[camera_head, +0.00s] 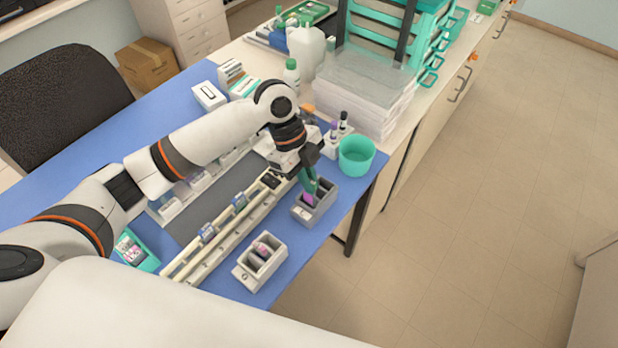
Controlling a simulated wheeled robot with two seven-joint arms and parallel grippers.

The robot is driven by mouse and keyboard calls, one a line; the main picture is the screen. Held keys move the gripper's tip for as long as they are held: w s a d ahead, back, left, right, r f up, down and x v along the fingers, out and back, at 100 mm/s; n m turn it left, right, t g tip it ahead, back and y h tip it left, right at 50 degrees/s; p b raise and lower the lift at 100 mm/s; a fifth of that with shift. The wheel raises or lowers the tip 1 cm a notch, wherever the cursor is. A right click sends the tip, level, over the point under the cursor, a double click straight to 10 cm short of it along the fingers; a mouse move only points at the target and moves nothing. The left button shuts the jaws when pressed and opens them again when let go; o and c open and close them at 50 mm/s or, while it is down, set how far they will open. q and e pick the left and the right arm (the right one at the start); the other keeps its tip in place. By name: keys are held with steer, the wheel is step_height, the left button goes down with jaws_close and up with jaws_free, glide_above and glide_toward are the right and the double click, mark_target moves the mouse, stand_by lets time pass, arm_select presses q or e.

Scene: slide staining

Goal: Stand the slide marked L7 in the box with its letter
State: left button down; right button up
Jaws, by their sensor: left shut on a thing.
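My left gripper (308,184) points down over the grey box (325,207) near the right edge of the blue mat. It is shut on a slide (308,198) with a pink-purple part. The slide's lower part is at or inside the grey box's left side; I cannot tell whether it touches the bottom. Its marking is not readable. A white box (245,277) stands nearer, to the left, with a slide or slides (262,248) in it. The letters on the boxes are too small to read. My right gripper is not in view.
A pale rack (222,230) left of the boxes holds several slides. A green bowl (356,155) and small dark-capped bottles (343,121) stand just beyond the grey box. Clear stacked trays (365,95) stand behind. The mat between the two boxes is clear.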

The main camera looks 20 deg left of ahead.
mark_target(309, 202)
arm_select(q)
step_height(309, 202, down, 2)
steer(key=shift+f+b, duration=0.1)
steer(key=shift+b, duration=0.5)
steer(key=shift+f+b, duration=0.35)
steer(key=shift+f, duration=0.45)
steer(key=shift+f, duration=0.3)
steer(key=c, duration=1.5)
jaws_free()
steer(key=shift+o, duration=0.2)
steer(key=b+v, duration=0.1)
steer(key=v, duration=1.1)
steer(key=shift+b, duration=0.4)
steer(key=shift+d, duration=0.1)
